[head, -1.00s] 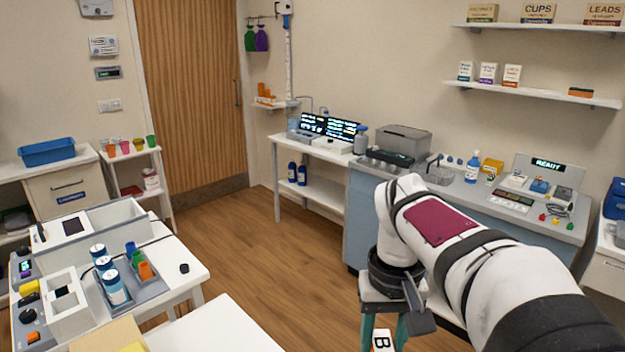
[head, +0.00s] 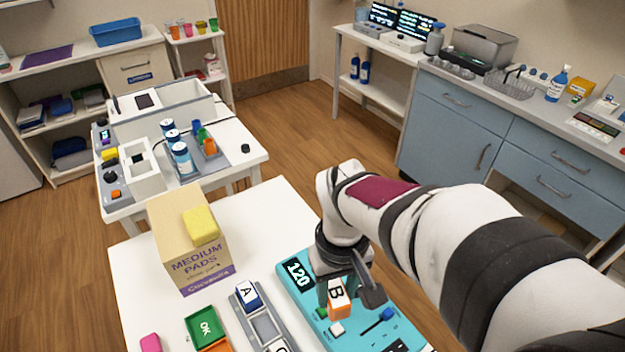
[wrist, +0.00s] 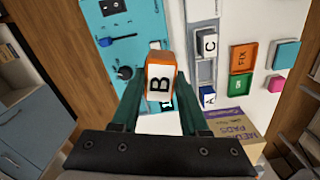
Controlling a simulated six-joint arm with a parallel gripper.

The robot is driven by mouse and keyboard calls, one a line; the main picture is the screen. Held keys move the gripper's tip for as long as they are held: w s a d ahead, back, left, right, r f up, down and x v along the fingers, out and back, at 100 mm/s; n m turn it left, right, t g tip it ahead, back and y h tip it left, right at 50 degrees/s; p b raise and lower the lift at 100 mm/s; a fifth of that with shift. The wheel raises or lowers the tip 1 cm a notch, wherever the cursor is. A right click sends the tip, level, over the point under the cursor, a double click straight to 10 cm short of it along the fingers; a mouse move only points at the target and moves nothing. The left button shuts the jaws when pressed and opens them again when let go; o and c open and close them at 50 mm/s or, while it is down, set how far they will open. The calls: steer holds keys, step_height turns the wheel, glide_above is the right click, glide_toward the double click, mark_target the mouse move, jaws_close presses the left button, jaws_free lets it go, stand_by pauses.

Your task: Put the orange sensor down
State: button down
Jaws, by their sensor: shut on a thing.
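The orange sensor (head: 340,304), a block with a white top marked B, is between the fingers of my gripper (head: 345,288). In the wrist view the sensor (wrist: 159,82) sits upright between both green fingertips (wrist: 160,92). My gripper is shut on it above the teal device (head: 297,297) marked 120. The gap beneath the sensor is hard to judge. Left of the device is a grey rack (head: 262,328) holding a block marked A (head: 247,292) and a block marked C (wrist: 209,43), with a bare stretch between them.
A green OK tray (head: 201,325) and an orange FIX tray (wrist: 243,57) lie beside the rack. A pink block (head: 150,342) is farther left. White table (head: 262,215) is clear behind the rack.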

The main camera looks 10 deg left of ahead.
steer(key=s+a+f+n, duration=0.1)
steer(key=s+a+f, duration=0.3)
steer(key=s+a+f+n, duration=0.1)
steer(key=s+a+f, duration=0.3)
steer(key=a, duration=0.1)
steer(key=s+a+f+n, duration=0.1)
steer(key=s+a+f, duration=0.3)
steer(key=s+a, duration=0.1)
steer(key=shift+s+a+f, duration=0.1)
steer(key=shift+a+f, duration=0.05)
steer(key=shift+f, duration=0.9)
steer(key=shift+s+a+f, duration=0.1)
steer(key=shift+f, duration=0.95)
steer(key=shift+f, duration=0.1)
steer(key=shift+c, duration=2.1)
jaws_free()
